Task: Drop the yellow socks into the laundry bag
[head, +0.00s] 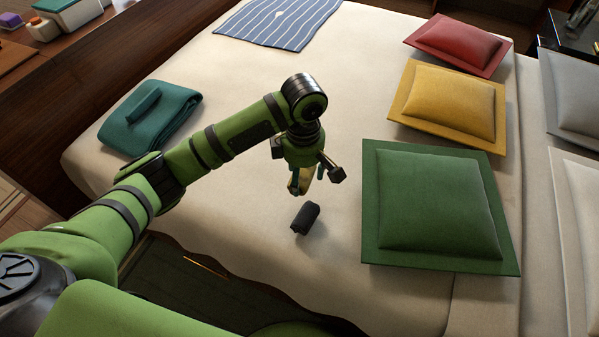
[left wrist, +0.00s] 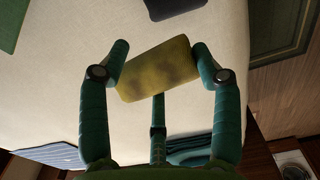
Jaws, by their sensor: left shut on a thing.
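The yellow socks (left wrist: 158,69), a flat-looking yellow bundle with dark patches, are between the fingers of my left gripper (left wrist: 160,65) in the left wrist view. In the head view my left gripper (head: 306,182) is shut on them above the bed, and only a small yellow part (head: 306,180) shows. A dark rolled bundle (head: 305,218) lies on the bed just below the gripper, apart from it. I cannot make out a laundry bag in either view. My right gripper is not in view.
The bed (head: 225,225) has green (head: 437,205), yellow (head: 450,100) and red (head: 458,45) cushions at the right. A folded teal cloth-like thing (head: 165,125) lies at the left, and a blue striped cloth (head: 275,20) at the back. Bare floor shows past the bed's front edge.

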